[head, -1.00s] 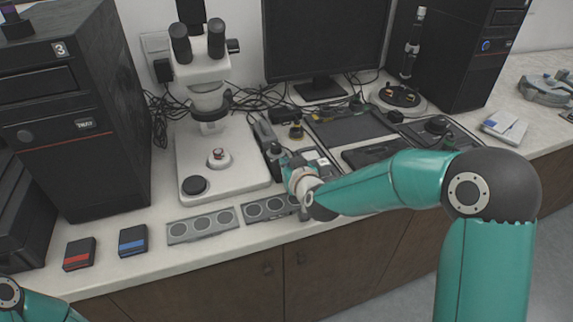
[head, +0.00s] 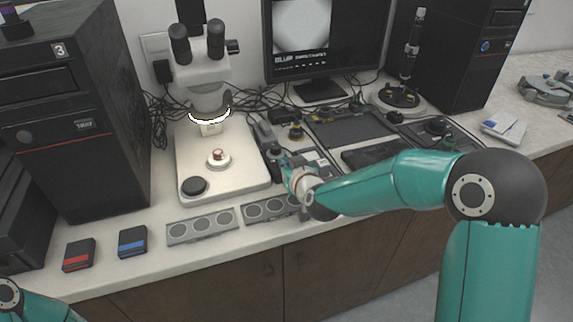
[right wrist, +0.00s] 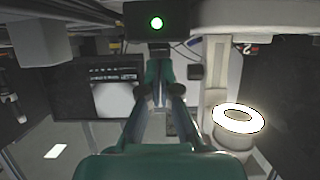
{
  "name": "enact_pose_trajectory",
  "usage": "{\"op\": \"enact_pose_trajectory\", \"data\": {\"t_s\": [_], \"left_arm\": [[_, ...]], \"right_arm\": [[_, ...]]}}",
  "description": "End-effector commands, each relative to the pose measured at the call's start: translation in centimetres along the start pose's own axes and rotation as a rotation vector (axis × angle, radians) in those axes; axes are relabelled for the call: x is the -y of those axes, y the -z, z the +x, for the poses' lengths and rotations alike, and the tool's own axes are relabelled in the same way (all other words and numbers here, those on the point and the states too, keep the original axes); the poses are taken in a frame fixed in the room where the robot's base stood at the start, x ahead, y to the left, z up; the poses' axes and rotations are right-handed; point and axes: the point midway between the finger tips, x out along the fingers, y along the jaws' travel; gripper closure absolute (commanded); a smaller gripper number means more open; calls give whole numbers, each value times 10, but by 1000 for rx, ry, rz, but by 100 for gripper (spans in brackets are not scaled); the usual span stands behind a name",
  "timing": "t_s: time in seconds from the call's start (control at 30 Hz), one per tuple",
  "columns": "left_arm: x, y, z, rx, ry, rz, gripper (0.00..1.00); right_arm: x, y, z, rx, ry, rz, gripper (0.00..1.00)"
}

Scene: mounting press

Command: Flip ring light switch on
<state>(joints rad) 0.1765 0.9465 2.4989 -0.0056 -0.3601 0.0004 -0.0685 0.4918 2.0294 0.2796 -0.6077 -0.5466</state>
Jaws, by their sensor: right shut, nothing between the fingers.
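The ring light (head: 209,119) under the microscope head glows white. It also shows as a bright ring in the right wrist view (right wrist: 238,118). My right gripper (head: 275,153) is shut and empty beside the grey controller box (head: 263,135), right of the microscope base. In the right wrist view its closed fingers (right wrist: 158,68) point toward a dark box with a lit green round light (right wrist: 156,22). The switch itself is too small to make out, and I cannot tell whether the fingers touch it. My left gripper is outside the head view.
The microscope (head: 203,65) stands just left of my right gripper. The monitor (head: 302,38) behind shows a bright picture. Cables and small tools crowd the bench back. Grey three-circle plates (head: 202,227), a red box (head: 79,254) and a blue box (head: 132,240) lie along the front.

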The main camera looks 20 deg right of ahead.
Motion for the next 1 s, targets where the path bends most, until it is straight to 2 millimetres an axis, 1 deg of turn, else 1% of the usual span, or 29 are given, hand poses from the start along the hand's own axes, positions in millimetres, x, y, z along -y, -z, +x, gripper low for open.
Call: {"op": "enact_pose_trajectory", "data": {"t_s": [0.03, 0.1, 0.47, 0.57, 0.67, 0.83, 0.87, 0.9, 1.0], "left_arm": [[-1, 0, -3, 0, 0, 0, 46], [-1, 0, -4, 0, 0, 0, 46], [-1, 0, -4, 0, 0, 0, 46], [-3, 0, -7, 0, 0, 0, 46], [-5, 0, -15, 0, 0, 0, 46], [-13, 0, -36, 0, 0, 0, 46], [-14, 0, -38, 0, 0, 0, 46], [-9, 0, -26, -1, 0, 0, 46], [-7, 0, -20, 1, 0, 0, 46]], "right_arm": [[0, 4, -2, -1, 0, 0, 100], [0, 6, -2, -1, 0, 0, 100], [0, 6, -2, -1, 0, 0, 100], [1, 11, -4, -2, 1, 0, 100], [1, 20, -8, -2, 1, 1, 100], [2, 47, -20, -2, 3, -1, 100], [2, 50, -23, -2, 3, -1, 100], [1, 37, -31, 0, 3, -1, 100], [1, 31, -54, -2, 3, 0, 100]]}}
